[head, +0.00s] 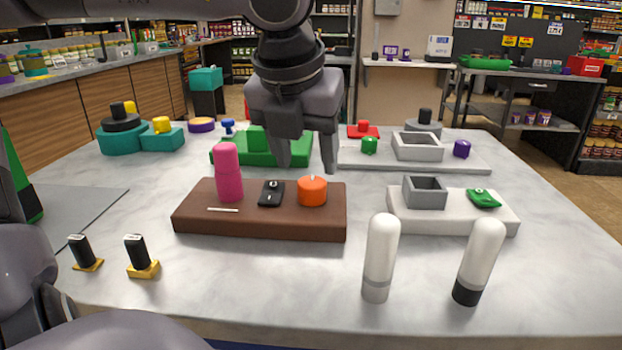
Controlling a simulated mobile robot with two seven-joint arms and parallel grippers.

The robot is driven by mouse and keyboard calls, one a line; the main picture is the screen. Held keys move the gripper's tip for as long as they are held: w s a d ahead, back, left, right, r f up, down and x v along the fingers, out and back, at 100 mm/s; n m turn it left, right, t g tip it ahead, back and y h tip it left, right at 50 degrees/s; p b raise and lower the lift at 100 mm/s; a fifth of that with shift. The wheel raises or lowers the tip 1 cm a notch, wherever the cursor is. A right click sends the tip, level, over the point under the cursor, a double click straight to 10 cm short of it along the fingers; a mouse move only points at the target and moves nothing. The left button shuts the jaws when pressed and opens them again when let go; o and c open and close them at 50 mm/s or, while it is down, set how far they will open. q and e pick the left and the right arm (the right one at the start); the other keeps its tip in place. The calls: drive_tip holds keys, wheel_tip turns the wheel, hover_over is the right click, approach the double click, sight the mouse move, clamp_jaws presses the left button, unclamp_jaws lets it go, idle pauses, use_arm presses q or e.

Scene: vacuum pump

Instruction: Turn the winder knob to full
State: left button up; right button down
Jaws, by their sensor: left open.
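An orange round knob (312,191), which looks like the winder knob, sits on the right part of a brown block (260,228). A small mark shows on its top, but its setting is too small to read. My left gripper (308,170) points down just above and behind the knob in the picture. Its two fingers are apart with nothing between them, and they look clear of the knob. A black switch piece (271,194) and an upright pink cylinder (228,172) stand on the same block, left of the knob. My right gripper is not in view.
Two white-topped cylinders (381,258) (481,262) stand at the front right. A pale block with a grey open box (425,192) and a green piece (484,199) lies right of the brown block. Two small black-and-yellow pieces (142,257) (84,252) stand front left.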

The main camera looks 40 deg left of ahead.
sight(311, 182)
use_arm(q)
drive_tip(key=x, duration=0.4)
drive_tip(key=shift+f, duration=0.15)
drive_tip(key=shift+w+a+f+b, duration=0.1)
drive_tip(key=shift+w+f+b, duration=0.15)
drive_tip(key=shift+f, duration=0.25)
drive_tip(key=c, duration=0.8)
